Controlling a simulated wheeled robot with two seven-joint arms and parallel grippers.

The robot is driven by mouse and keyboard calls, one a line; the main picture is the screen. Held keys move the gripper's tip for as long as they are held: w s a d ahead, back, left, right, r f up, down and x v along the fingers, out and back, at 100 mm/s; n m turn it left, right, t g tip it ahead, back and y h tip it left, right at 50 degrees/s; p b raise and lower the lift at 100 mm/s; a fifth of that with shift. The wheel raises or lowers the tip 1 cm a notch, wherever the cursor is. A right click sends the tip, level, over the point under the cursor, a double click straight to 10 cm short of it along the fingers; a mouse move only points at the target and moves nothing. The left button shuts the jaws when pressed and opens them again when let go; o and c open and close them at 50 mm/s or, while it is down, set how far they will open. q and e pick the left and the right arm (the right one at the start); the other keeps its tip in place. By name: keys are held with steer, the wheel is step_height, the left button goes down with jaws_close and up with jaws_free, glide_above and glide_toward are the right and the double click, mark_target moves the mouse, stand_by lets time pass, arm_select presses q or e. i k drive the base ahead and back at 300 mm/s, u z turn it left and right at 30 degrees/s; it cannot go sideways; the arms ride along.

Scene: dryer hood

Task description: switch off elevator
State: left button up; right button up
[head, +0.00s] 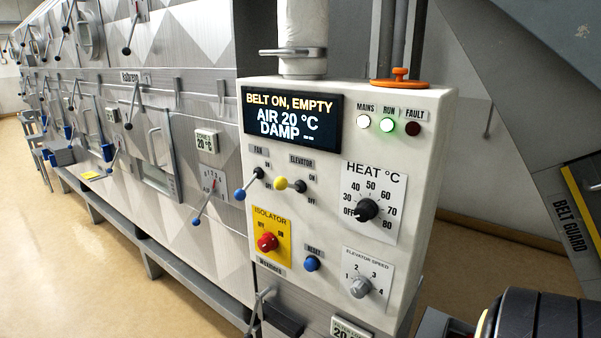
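The elevator switch (300,186) is a toggle on the light control box (432,130), under the label ELEVATOR. Its yellow ball tip (281,183) sticks out to the left and a little above the pivot, with ON marked at upper right and OFF at lower right. The display (293,117) reads BELT ON, EMPTY, AIR 20 °C and DAMP --. The white MAINS lamp (363,121) and green RUN lamp (386,125) are lit; the red FAULT lamp (413,129) is dark. Neither gripper shows, and nothing touches the switch.
The blue-tipped fan switch (239,194) is close left, tilted lower. Below are the red isolator knob (267,242), blue reset button (312,263) and elevator speed knob (360,287). The heat knob (367,210) is at right. A dark rounded body fills the lower right corner.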

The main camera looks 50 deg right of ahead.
mark_target(280, 183)
steer(key=z, duration=0.85)
steer(key=k, duration=0.35)
steer(key=z, duration=0.55)
steer(key=i, duration=0.45)
steer(key=u, duration=0.1)
